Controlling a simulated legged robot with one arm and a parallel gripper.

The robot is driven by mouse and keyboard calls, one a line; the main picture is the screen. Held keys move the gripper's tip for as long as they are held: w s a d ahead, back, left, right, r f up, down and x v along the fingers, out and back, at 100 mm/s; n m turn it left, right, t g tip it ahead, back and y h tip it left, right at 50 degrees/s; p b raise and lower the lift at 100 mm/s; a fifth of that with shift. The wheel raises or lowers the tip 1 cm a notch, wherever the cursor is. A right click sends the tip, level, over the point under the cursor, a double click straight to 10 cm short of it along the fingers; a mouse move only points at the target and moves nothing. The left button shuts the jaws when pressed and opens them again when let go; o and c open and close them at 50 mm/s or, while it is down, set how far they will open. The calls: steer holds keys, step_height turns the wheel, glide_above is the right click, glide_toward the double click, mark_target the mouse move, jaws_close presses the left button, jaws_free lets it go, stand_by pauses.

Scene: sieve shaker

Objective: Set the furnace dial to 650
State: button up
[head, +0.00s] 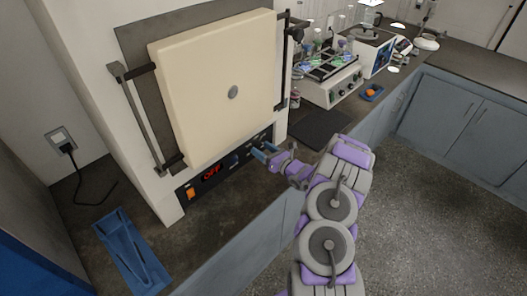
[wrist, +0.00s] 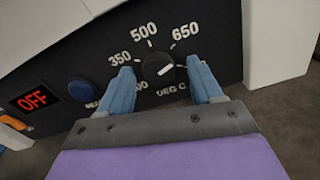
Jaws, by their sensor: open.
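The furnace (head: 215,95) stands at the left in the head view, its cream door shut. Its black control panel (head: 225,165) runs below the door. In the wrist view the black dial (wrist: 158,68) has a white mark pointing roughly to the right. The labels 350, 500 and 650 (wrist: 186,30) are printed around it; the lower labels are partly hidden by my fingers. My gripper (wrist: 163,85) is open, with one blue fingertip on each side of the dial. I cannot tell whether they touch it. In the head view my gripper (head: 264,153) is at the panel's right part.
A lit red OFF display (wrist: 32,100), an orange switch (head: 191,194) and a blue round button (wrist: 82,90) sit left of the dial. A blue tray (head: 130,250) lies on the counter at the left. A shaker with flasks (head: 330,78) stands beyond the furnace.

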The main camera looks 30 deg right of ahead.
steer(key=shift+c, duration=0.4)
steer(key=c, duration=1)
steer(key=shift+r+n, duration=0.1)
steer(key=shift+n, duration=1)
steer(key=o, duration=1.1)
steer(key=shift+s+d, duration=0.1)
